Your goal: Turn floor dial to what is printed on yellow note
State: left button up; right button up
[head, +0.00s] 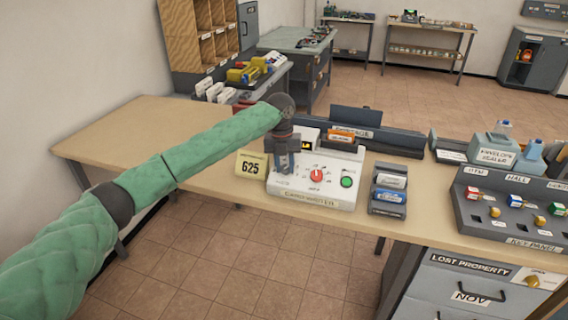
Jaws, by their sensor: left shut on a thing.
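A white device (318,200) with a front label that looks like "CARD WRITER" stands on the wooden table. A red dial (316,175) with small marks around it sits on its top; its setting is too small to read. A yellow note (251,164) left of the device reads "625", under a smaller line that I cannot read. My left gripper (284,166) points down over the device's left part, left of the red dial and apart from it. It is shut on a small bluish thing, mostly hidden between the fingers. My right gripper is out of view.
A green button (347,182) is right of the dial. A card holder (388,190) stands right of the device, with a key panel (515,210) further right. Dark trays (355,130) are behind the device. The table's left part (140,135) is clear.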

pick_arm(q)
jog(key=shift+s+m+y+p, duration=0.1)
jog(key=shift+m+y+p, duration=0.25)
jog(key=shift+m+y, duration=0.5)
jog(key=shift+d+f+m+t, duration=0.1)
jog(key=shift+m+t, duration=0.2)
jog(key=shift+m, duration=0.15)
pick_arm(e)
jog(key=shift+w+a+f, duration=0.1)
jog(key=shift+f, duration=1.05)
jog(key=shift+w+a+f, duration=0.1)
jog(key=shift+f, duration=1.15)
pick_arm(q)
jog(key=o, duration=1)
